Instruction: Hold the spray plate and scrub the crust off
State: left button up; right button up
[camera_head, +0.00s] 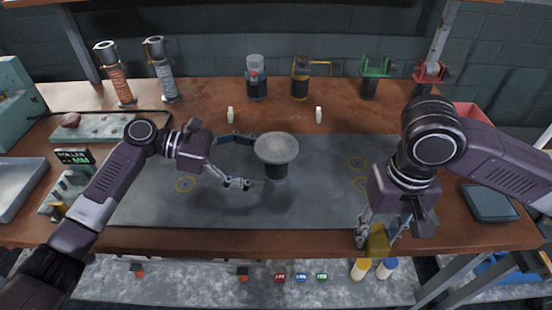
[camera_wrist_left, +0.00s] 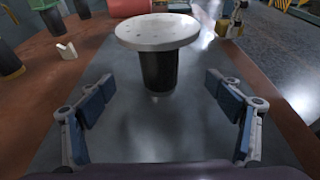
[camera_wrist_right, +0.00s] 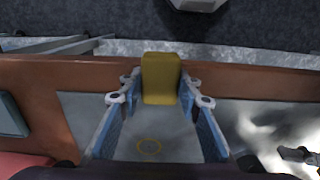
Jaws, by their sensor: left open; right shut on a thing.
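The spray plate (camera_head: 277,149) is a round grey disc with small dark marks, on a dark cylindrical stem (camera_head: 276,172) that stands upright on the grey mat. It also shows in the left wrist view (camera_wrist_left: 158,32). My left gripper (camera_head: 252,162) is open, its fingers spread to either side of the stem's near-left side, and it holds nothing. My right gripper (camera_head: 376,236) is shut on a yellow scrubbing block (camera_head: 378,243) near the table's front edge. The block also shows between the fingertips in the right wrist view (camera_wrist_right: 161,80).
The grey mat (camera_head: 320,205) is mostly clear, with yellow ring marks (camera_head: 185,184). Two small white pegs (camera_head: 318,115) stand behind the plate. Clamps and cylinders (camera_head: 256,80) line the back. A dark flat box (camera_head: 490,202) lies at the right.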

aim_at(271, 166)
pick_arm(q)
jog(key=shift+d+p, duration=0.35)
jog(key=shift+d, duration=0.3)
jog(key=shift+p+x, duration=0.3)
jog(key=shift+x, duration=0.6)
jog(key=shift+d+f, duration=0.15)
jog(key=shift+f, duration=0.1)
jog(key=c, duration=1.7)
